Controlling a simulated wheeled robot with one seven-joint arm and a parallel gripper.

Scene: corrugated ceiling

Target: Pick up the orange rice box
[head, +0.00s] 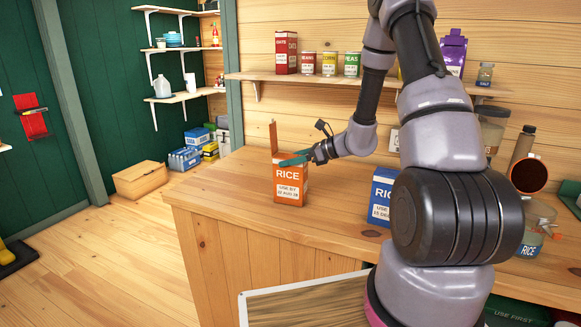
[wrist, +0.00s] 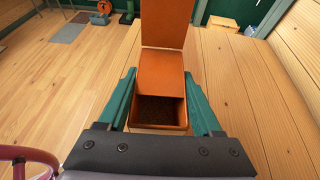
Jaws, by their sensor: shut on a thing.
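The orange rice box (head: 290,186) stands upright on the wooden counter near its left end, with its top flap open and raised. In the wrist view the box (wrist: 165,82) sits between the two green fingers, and I see dark contents through its open top. My gripper (head: 293,160) reaches it from the right at its upper part. In the wrist view my gripper (wrist: 163,105) has a finger along each side of the box and is shut on it. The box's base appears to be on or very near the counter; I cannot tell which.
A blue rice box (head: 381,197) stands on the counter (head: 232,192) to the right, partly behind my arm. A glass jar (head: 528,246) and a dark cylinder (head: 527,173) are further right. A shelf (head: 270,77) with cans runs above. The counter's left end is clear.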

